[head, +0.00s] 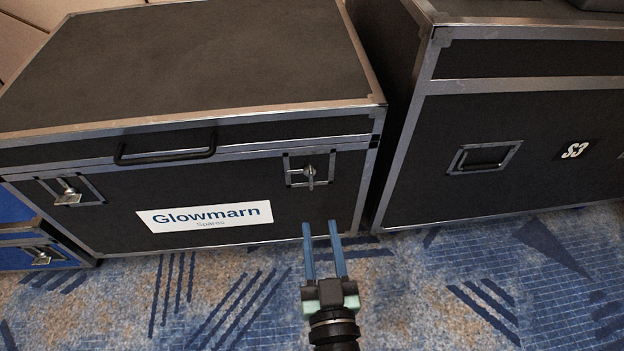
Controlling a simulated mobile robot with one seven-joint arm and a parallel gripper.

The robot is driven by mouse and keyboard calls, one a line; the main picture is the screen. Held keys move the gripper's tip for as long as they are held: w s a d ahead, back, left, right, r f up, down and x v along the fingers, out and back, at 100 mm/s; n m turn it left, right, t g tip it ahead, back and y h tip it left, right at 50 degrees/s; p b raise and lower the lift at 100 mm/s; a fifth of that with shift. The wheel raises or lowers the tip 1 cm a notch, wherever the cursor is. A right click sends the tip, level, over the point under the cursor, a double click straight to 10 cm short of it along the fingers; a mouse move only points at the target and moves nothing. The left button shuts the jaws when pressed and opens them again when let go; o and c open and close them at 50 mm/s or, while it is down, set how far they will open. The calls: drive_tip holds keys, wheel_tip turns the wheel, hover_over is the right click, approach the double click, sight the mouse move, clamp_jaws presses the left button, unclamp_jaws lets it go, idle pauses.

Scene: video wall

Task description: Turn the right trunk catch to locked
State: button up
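The black trunk (200,60) with silver edges and a "Glowmarn Spares" label (205,216) stands on the carpet in the head view. Its right catch (310,175) sits in a metal frame on the front, with its wing standing roughly upright. The left catch (68,195) has its wing lying flatter, roughly sideways. My gripper (320,229) has two blue fingers, parted with a gap between them and nothing held. It is below the right catch in the picture, apart from it. The fingers point at the trunk's lower front.
A larger black case (510,150) with a recessed handle (484,157) stands close on the right. A blue case (35,245) is at the left edge. A black handle (165,153) juts from the trunk's front. Patterned carpet (215,300) in front is clear.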

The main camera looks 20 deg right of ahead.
sight(311, 175)
drive_tip(key=b+x, duration=0.2)
drive_tip(key=x, duration=1)
drive_tip(key=shift+w, duration=0.2)
clamp_jaws()
